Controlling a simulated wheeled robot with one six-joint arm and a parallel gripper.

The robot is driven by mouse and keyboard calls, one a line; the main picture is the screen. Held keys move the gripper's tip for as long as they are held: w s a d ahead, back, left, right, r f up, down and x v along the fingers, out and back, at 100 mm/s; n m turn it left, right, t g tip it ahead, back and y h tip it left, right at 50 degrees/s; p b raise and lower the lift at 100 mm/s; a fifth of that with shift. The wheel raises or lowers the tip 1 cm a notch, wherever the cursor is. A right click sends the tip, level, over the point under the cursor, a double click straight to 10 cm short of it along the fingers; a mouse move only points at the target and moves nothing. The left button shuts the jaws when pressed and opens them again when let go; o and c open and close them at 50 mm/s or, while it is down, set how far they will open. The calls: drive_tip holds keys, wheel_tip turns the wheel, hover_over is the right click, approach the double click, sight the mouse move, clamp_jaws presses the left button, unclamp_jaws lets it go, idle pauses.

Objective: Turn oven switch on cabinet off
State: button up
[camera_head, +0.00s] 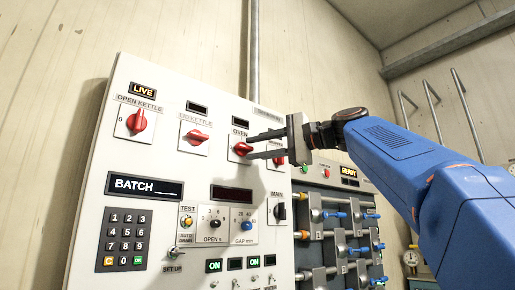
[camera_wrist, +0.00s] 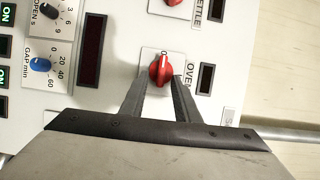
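The oven switch is a red rotary knob (camera_head: 240,149) on a white plate, under the OVEN label on the cabinet panel (camera_head: 160,90). In the wrist view the knob (camera_wrist: 160,71) has its ridge roughly in line with the 0 mark. The small window by its label (camera_wrist: 207,79) is dark. My gripper (camera_wrist: 159,86) is open, its two fingers on either side of the knob's near part, with a gap visible. The head view also shows my gripper (camera_head: 249,147) at the knob, one finger above and one below. Contact cannot be told.
Two more red knobs, the open kettle knob (camera_head: 136,121) and the 180 kettle knob (camera_head: 197,138), are to the left. A black main knob (camera_head: 280,211) and the dials are below. Valves with blue handles (camera_head: 340,215) are at the lower right. A vertical pipe (camera_head: 254,50) runs up the wall.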

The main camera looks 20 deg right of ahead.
drive_tip(key=shift+s+d, duration=0.1)
drive_tip(key=v, duration=1.7)
idle(0.6)
drive_tip(key=shift+s+r, duration=0.1)
drive_tip(key=shift+s+d, duration=0.1)
idle(0.5)
